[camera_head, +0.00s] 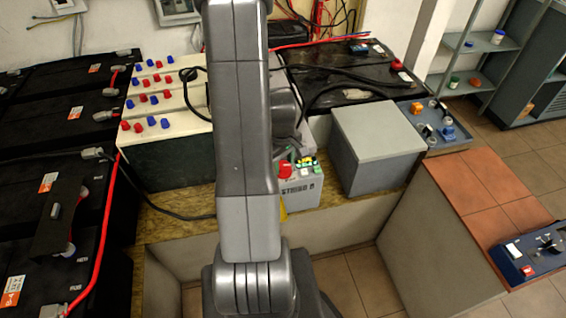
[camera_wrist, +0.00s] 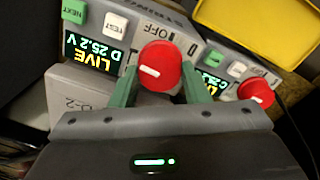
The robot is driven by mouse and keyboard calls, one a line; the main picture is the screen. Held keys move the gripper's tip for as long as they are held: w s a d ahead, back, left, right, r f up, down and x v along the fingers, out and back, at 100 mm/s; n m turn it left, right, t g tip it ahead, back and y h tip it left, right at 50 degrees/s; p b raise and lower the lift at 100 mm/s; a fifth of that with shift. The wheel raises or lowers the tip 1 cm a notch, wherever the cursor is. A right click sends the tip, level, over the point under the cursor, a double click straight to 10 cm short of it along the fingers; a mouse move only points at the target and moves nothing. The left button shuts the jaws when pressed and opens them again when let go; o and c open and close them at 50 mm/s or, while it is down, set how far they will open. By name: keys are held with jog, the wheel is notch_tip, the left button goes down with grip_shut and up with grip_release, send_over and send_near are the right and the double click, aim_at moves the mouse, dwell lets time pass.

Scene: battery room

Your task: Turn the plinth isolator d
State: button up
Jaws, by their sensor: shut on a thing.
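The isolator is a red round knob (camera_wrist: 160,66) with a white pointer line, on a grey plinth panel. In the wrist view it sits beside a lit display (camera_wrist: 97,47) reading "LIVE D 25.2 V", with "OFF" printed near the knob. My gripper (camera_wrist: 160,76) has one green finger on each side of this knob and is shut on it. The panel is the grey box (camera_head: 300,195) marked "STRING" in the head view, where a red knob (camera_head: 285,169) shows beside my arm.
A second red knob (camera_wrist: 257,94) with its own display is close to my right finger in the wrist view. A yellow object (camera_wrist: 265,30) lies beyond the panel. A large grey box (camera_head: 375,145) stands right of the plinth; black batteries (camera_head: 60,180) fill the left.

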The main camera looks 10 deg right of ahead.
aim_at(282, 164)
jog(key=m+b, duration=0.1)
jog(key=m, duration=0.3)
jog(key=shift+f, duration=0.1)
jog(key=m+b, duration=0.1)
jog(key=m, duration=0.3)
jog(key=shift+w+m, duration=0.1)
jog(key=shift+m, duration=0.3)
jog(key=m+b, duration=0.1)
jog(key=m, duration=0.3)
jog(key=shift+d+m+g, duration=0.1)
jog(key=shift+m+g, duration=0.2)
jog(key=shift+m, duration=1.6)
jog(key=shift+b, duration=0.3)
jog(key=o, duration=1)
notch_tip(282, 164, up, 14)
jog(key=shift+w+p, duration=0.1)
jog(key=shift+p, duration=1)
